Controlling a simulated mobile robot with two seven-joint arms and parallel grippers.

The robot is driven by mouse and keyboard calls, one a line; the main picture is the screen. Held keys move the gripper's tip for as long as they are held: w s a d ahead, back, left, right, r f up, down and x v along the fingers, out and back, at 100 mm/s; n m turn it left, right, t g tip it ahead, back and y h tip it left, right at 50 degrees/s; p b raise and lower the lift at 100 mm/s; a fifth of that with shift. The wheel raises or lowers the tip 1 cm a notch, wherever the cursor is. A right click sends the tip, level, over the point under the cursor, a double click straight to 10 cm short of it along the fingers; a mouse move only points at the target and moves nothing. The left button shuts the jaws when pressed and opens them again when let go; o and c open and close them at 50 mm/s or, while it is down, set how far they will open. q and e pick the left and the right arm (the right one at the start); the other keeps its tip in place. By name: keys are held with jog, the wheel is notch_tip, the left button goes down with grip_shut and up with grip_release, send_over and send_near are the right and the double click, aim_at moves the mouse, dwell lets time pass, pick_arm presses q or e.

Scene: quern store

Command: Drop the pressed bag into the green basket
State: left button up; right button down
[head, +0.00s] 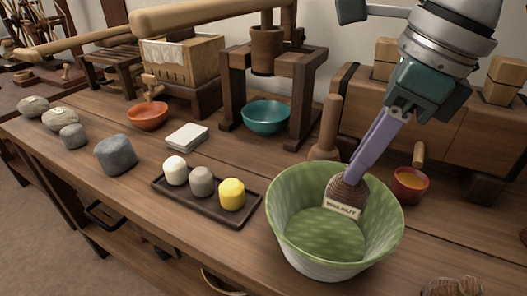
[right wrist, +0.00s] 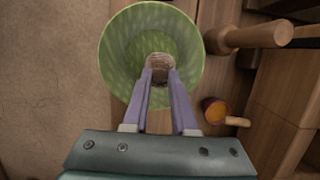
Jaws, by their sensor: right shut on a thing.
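The green basket (head: 290,235) is a round, tapering tub at the front right of the bench, and it also fills the top of the right wrist view (right wrist: 115,45). The pressed bag (head: 350,188) is brown and woven with a pale printed label. It hangs inside the basket's mouth, toward the back right of its interior. My right gripper (head: 354,170) reaches down from the upper right, its purple fingers shut on the top of the bag. The bag (right wrist: 159,61) shows between the fingertips from above. I cannot tell whether the bag touches the basket's floor. My left gripper is out of view.
A teal bowl (head: 266,115) sits under a wooden press (head: 300,62).

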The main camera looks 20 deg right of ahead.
jog(key=c, duration=0.6)
grip_release()
jog(key=shift+c, duration=0.2)
jog(key=p+v, duration=0.2)
jog(key=v, duration=0.8)
